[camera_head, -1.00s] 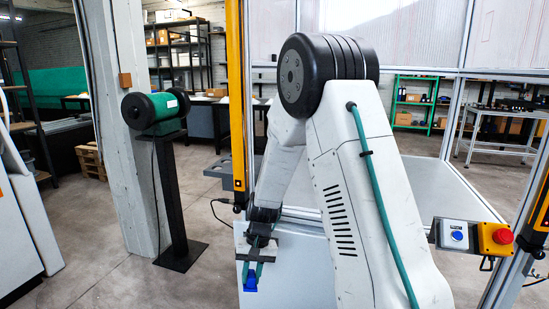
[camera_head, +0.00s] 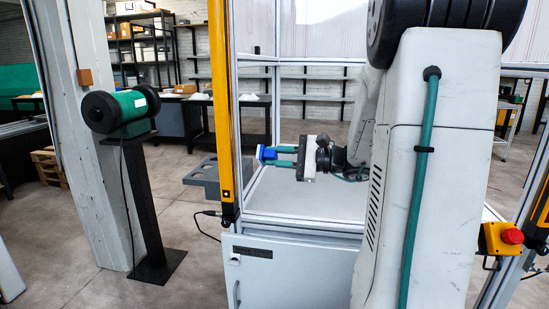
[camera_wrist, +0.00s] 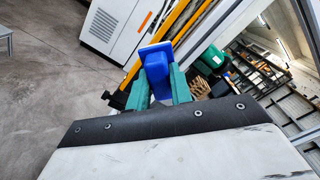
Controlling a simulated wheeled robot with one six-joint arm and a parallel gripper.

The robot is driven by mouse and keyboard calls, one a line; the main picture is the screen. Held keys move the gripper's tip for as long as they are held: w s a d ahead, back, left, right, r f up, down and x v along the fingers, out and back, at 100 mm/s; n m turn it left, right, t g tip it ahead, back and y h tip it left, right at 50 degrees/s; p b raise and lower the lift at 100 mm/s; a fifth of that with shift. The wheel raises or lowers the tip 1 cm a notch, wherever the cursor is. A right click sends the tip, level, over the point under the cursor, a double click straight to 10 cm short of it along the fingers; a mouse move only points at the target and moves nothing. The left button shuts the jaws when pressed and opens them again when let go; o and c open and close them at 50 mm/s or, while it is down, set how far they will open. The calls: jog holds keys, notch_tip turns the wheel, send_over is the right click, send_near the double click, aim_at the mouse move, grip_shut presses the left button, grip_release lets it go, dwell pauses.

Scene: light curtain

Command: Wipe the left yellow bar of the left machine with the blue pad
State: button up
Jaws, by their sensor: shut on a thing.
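The left yellow bar (camera_head: 221,100) stands upright at the near left corner post of the machine frame. My gripper (camera_head: 272,157) has teal fingers and is shut on the blue pad (camera_head: 262,154). It points left, roughly level, with the pad just right of the bar in the head view; a gap shows between them in the picture. In the wrist view the pad (camera_wrist: 158,68) sits between the fingers (camera_wrist: 160,90), and the yellow bar (camera_wrist: 170,28) runs diagonally behind it. Whether they touch is not clear there. Another yellow bar (camera_head: 538,218) stands at the right edge.
A red and yellow stop button box (camera_head: 503,238) is at the lower right. A green roller on a black stand (camera_head: 146,205) stands left of the machine. A grey tray-like shelf (camera_head: 215,172) lies behind the bar. Open floor (camera_head: 80,235) lies at left.

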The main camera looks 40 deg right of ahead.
jog(key=shift+x, duration=2.75)
jog(key=shift+x, duration=0.8)
jog(key=shift+s+r, duration=0.1)
jog(key=shift+r, duration=5.55)
